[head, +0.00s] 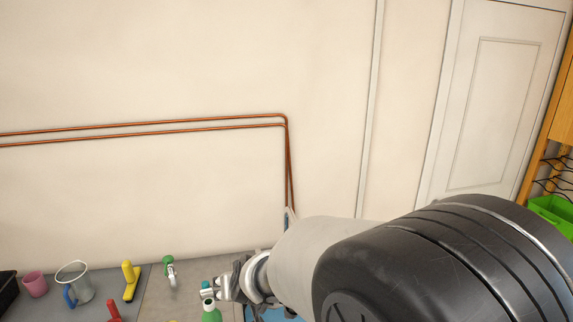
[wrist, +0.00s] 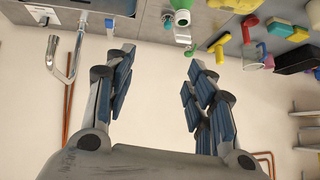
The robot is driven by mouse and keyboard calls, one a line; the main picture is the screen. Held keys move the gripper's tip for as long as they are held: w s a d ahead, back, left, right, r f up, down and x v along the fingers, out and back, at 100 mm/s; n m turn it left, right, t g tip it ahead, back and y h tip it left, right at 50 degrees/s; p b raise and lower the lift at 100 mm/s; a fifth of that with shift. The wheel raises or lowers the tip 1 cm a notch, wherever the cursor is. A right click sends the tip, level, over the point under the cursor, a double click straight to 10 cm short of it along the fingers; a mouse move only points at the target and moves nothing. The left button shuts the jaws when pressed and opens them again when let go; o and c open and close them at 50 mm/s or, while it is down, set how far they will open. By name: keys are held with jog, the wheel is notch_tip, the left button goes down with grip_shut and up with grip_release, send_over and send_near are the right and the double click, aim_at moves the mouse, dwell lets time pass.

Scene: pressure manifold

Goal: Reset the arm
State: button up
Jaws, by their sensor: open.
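My gripper (wrist: 160,62) is open in the wrist view, its two dark-padded fingers spread apart with nothing between them. In the head view my gripper (head: 226,286) shows small at the bottom centre, over the counter, largely hidden behind my arm. My arm reaches in from the lower right.
The grey counter (head: 145,300) carries a pink mug (head: 35,284), a clear jug (head: 76,284), a yellow tool (head: 130,280) and a green-and-white item (head: 170,269). A curved metal tap (wrist: 62,50) is left of the fingers. Copper pipes (head: 150,125) run along the wall.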

jog(key=s+d+g+b, duration=0.1)
jog(key=s+d+b, duration=0.7)
jog(key=s+d, duration=0.5)
jog(key=s+d+f+m+g+h+b, duration=0.1)
jog(key=s+d+f+h+b, duration=0.1)
jog(key=s+d, duration=0.5)
jog(key=s+d+f+m+g+h+b, duration=0.1)
jog(key=s+d+f+m+h+b, duration=0.1)
jog(key=s+d+f+b, duration=0.3)
jog(key=s+d, duration=0.1)
jog(key=s, duration=0.3)
jog(key=shift+d+f, duration=0.35)
